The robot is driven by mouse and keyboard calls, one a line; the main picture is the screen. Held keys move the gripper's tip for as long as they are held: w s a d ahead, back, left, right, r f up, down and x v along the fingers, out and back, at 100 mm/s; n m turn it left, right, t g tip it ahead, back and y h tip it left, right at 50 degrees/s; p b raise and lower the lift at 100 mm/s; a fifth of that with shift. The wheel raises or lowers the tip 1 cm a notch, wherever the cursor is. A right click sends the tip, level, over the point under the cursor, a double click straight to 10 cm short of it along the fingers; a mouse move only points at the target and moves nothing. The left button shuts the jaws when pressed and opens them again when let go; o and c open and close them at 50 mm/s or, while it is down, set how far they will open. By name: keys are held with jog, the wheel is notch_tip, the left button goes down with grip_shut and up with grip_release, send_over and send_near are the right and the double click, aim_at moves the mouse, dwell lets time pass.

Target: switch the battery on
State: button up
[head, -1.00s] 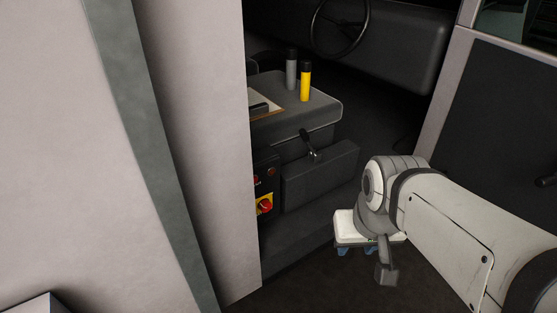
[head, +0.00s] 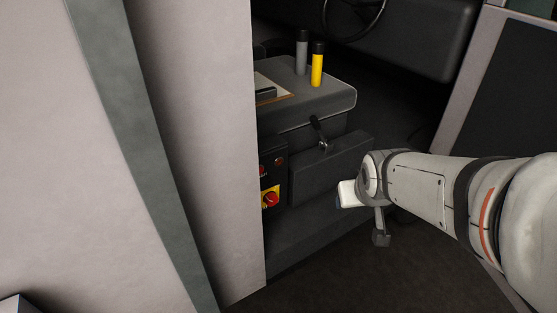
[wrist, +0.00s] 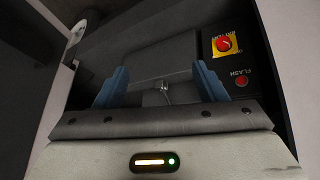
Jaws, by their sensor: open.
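The battery switch is a red rotary knob (head: 270,199) on a yellow plate, on a dark panel at the side of the seat base. In the head view the fingers are mostly hidden behind my white wrist, to the right of the panel.
A red button labelled FLASH (wrist: 241,81) sits by the knob. A black-handled lever (head: 319,134) stands on the seat base. A yellow flask (head: 317,65) and a grey flask (head: 302,52) stand above it. A pale door pillar (head: 208,130) bounds the left; dark floor lies below.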

jog(key=w+a+f+n+t+b, duration=0.25)
jog(key=w+f+b, duration=0.25)
jog(key=w+f, duration=0.35)
jog(key=n+t+y+b, duration=0.55)
jog(key=y+b, duration=0.55)
jog(key=b, duration=0.4)
send_near(273, 202)
jog(key=shift+t, duration=0.3)
jog(key=b+x, duration=0.1)
jog(key=x, duration=0.7)
jog(key=shift+w+a+f, duration=0.1)
jog(key=shift+a, duration=0.1)
jog(key=shift+c, duration=0.2)
jog(key=c, duration=1)
jog(key=shift+o, duration=0.2)
